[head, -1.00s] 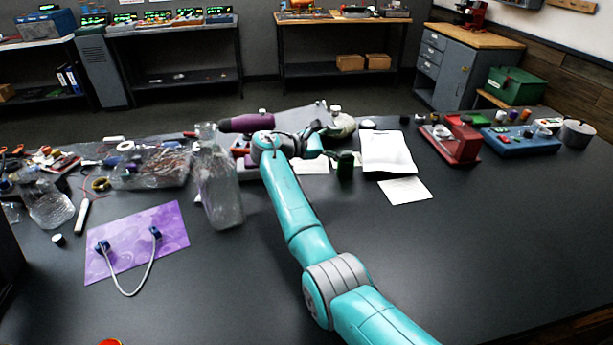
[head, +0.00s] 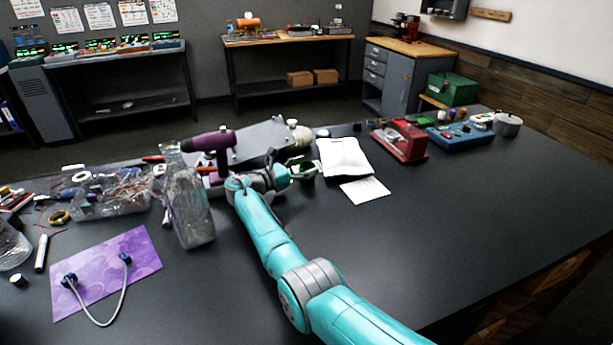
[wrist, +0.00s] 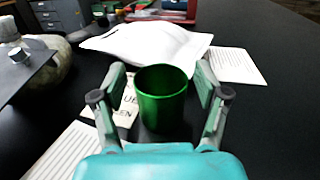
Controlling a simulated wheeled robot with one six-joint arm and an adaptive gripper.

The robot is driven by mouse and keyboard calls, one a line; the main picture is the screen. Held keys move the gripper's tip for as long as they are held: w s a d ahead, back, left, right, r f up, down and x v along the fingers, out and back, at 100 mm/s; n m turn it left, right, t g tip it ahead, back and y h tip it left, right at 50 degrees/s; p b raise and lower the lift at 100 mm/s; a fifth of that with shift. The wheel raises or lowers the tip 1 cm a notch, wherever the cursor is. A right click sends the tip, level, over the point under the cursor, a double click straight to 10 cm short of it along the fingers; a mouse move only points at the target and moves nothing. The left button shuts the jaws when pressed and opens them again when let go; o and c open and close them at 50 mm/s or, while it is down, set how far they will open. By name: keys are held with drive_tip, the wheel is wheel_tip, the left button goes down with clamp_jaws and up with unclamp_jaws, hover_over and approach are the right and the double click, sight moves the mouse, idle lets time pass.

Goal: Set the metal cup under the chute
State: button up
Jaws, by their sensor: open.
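A shiny green cup, metallic in look, stands upright on the dark table; it fills the middle of the wrist view (wrist: 160,103) and shows small at the arm's end in the head view (head: 303,170). My gripper (wrist: 161,78) is open, with one finger on each side of the cup and a visible gap on both sides. It also shows in the head view (head: 300,166). A grey sloped plate (head: 262,137), possibly the chute, lies left of the cup beside a purple cylinder (head: 208,141). What is under the plate is hidden.
White paper packs (head: 343,157) and a sheet (head: 365,190) lie right of the cup. A red device (head: 403,144), a blue box (head: 459,136) and a metal pot (head: 508,124) stand farther right.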

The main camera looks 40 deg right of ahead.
drive_tip(key=shift+d, duration=1.4)
drive_tip(key=shift+s, duration=0.1)
drive_tip(key=c, duration=1.2)
drive_tip(key=shift+r, duration=5)
